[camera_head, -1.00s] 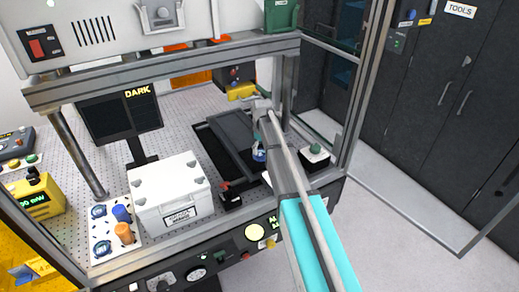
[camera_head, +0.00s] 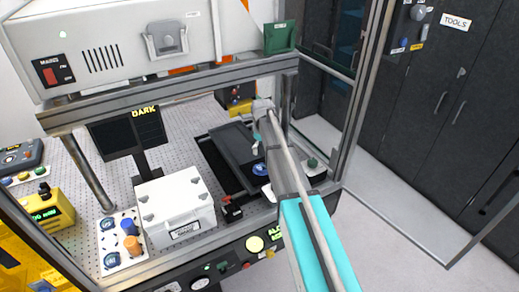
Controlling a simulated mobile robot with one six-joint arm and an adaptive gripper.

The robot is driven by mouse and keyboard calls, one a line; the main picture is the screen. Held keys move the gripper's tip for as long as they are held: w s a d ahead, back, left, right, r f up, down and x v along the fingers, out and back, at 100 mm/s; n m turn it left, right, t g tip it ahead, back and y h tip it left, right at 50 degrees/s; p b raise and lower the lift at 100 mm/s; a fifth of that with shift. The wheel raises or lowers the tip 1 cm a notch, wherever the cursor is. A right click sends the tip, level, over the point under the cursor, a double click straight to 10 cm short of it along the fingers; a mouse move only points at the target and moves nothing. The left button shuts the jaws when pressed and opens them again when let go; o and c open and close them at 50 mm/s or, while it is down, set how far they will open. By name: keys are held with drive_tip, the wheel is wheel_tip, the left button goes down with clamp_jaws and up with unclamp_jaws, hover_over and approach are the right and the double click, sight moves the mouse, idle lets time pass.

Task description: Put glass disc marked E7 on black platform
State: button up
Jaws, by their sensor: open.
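A blue glass disc (camera_head: 260,169) lies flat at the right front part of the black platform (camera_head: 232,143), partly beside my arm; its marking is too small to read. My gripper (camera_head: 256,150) is open just above and behind the disc, apart from it as far as I can see. My arm hides part of the area to the right of the disc. Two more bluish discs, one at the back (camera_head: 107,223) and one at the front (camera_head: 111,260), sit on a white holder plate at the left. Their marks are not legible.
A white box (camera_head: 178,208) stands left of the platform, with blue and orange cylinders (camera_head: 133,245) beside it. A dark monitor (camera_head: 128,132) stands behind. The frame's metal post (camera_head: 287,100) and open glass door are close to my arm on the right.

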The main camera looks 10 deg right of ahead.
drive_tip(key=shift+r+p, duration=0.75)
drive_tip(key=shift+r, duration=0.3)
drive_tip(key=s+m, duration=0.8)
drive_tip(key=s, duration=2.1)
drive_tip(key=shift+a, duration=0.45)
